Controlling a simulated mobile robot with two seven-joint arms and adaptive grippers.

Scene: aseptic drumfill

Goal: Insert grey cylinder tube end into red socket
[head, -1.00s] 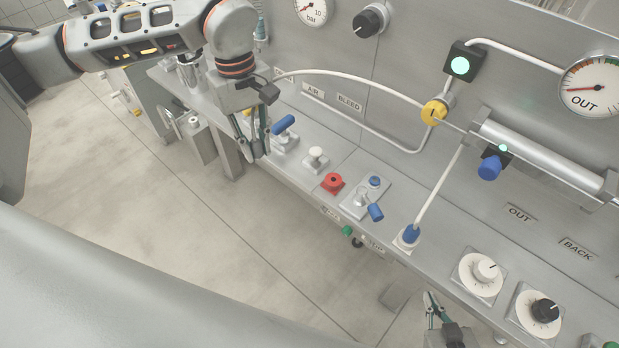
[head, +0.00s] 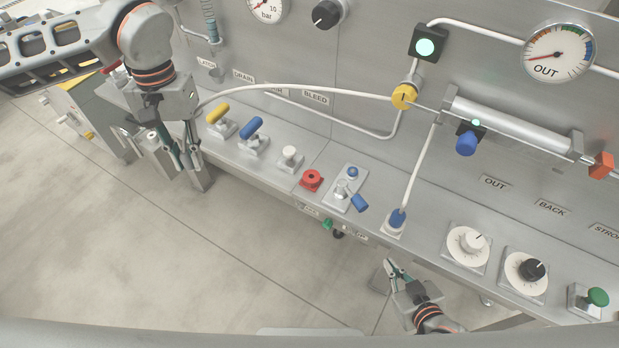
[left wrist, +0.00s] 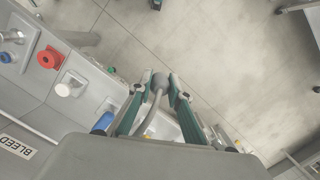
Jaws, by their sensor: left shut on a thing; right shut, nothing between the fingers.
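The red socket (head: 311,180) sits on the steel ledge and also shows at the left of the left wrist view (left wrist: 50,58). My left gripper (head: 186,168) is shut on the grey cylinder tube end (left wrist: 160,81), which shows between the fingertips in the left wrist view. The tube end is apart from the socket, left of it in the head view, off the ledge's front edge. The pale tube (head: 300,88) arcs from the yellow fitting to this gripper. My right gripper (head: 395,268) is shut and empty, below the ledge's front edge.
Yellow (head: 218,113) and blue (head: 252,127) levers and a white knob (head: 290,154) stand left of the socket. A blue-handled valve (head: 350,193) stands close on its right. A blue tube end (head: 397,219) sits farther right. The floor before the ledge is clear.

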